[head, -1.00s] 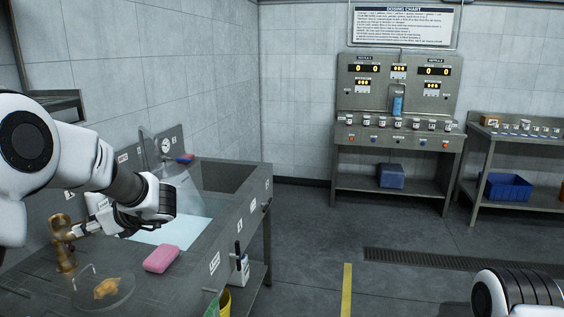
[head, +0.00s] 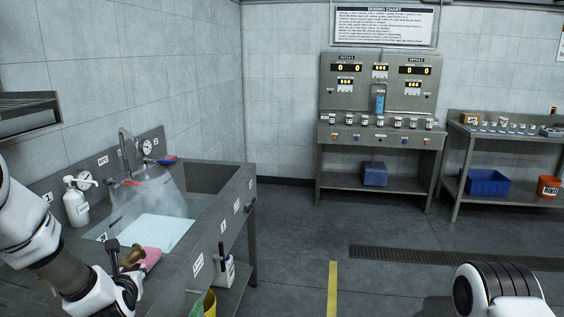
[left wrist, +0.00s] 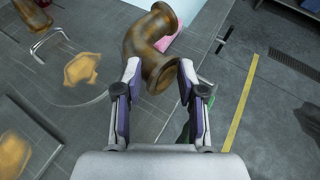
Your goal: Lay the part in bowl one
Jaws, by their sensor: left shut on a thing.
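The part is a brown, rusty elbow pipe with flanged ends (left wrist: 152,50). My left gripper (left wrist: 160,68) is shut on it near one flange, with a purple-padded finger on each side. In the head view, the part (head: 131,259) is partly hidden behind my left gripper (head: 122,268), at the near left of the sink bench. The sink (head: 236,196) has a pale, water-like surface (head: 160,233) in its near area and a deeper grey area behind. My right gripper is out of view.
A pink block (head: 152,256) lies on the bench just beside the part. A white pump bottle (head: 76,203) stands at the sink's left edge, with a tap (head: 127,165) at the back. In the wrist view, orange-brown patches (left wrist: 82,69) show on the bench.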

